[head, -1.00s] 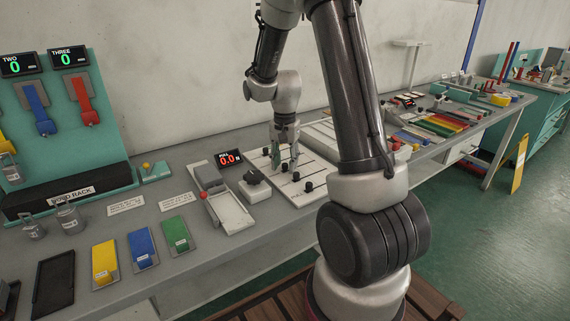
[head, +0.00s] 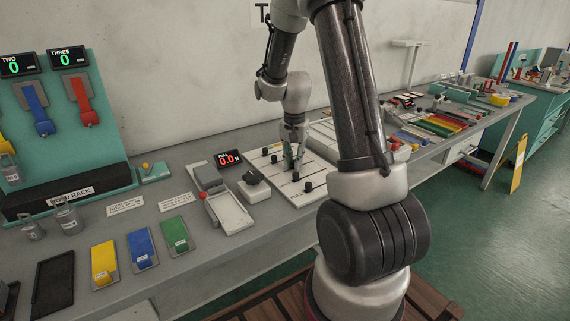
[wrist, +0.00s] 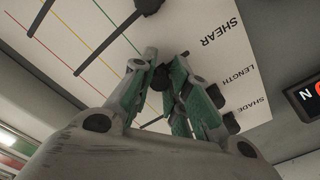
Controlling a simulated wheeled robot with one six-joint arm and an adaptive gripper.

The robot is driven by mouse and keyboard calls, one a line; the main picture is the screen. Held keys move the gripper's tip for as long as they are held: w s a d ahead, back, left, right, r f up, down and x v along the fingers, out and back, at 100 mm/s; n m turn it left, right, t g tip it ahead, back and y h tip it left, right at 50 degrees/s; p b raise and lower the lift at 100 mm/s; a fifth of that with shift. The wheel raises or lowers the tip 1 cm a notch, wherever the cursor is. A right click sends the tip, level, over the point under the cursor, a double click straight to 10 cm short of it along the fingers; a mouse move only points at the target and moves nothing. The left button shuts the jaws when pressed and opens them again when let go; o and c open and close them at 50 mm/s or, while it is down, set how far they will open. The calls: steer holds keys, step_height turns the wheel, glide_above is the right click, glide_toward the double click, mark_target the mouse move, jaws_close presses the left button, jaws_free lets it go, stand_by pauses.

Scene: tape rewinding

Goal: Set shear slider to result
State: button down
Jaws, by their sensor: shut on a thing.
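The white slider panel (head: 312,183) lies on the bench, with dark slots and black knobs; it also shows in the wrist view (wrist: 205,10), with SHEAR, LENGTH and SHADE printed on it. My gripper (head: 294,165) is over the panel, fingers pointing down. In the wrist view my gripper (wrist: 162,78) has its green-padded fingers closed on a black knob (wrist: 159,77), which lines up with the SHEAR label (wrist: 220,30). The LENGTH knob (wrist: 216,96) and SHADE knob (wrist: 231,123) sit close beside the right finger. In the head view the fingers hide the held knob.
A small display (head: 228,158) with red digits, seemingly 0.0, stands left of the panel. Other panel knobs (head: 307,187) stand close to my fingers. Coloured blocks lie farther left.

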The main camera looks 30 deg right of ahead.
mark_target(315, 161)
steer(key=d, duration=0.8)
steer(key=shift+w+d, duration=0.2)
steer(key=shift+d, duration=0.2)
steer(key=c, duration=1.4)
jaws_free()
steer(key=shift+d, duration=0.1)
steer(key=shift+o, duration=0.2)
step_height(315, 161, up, 12)
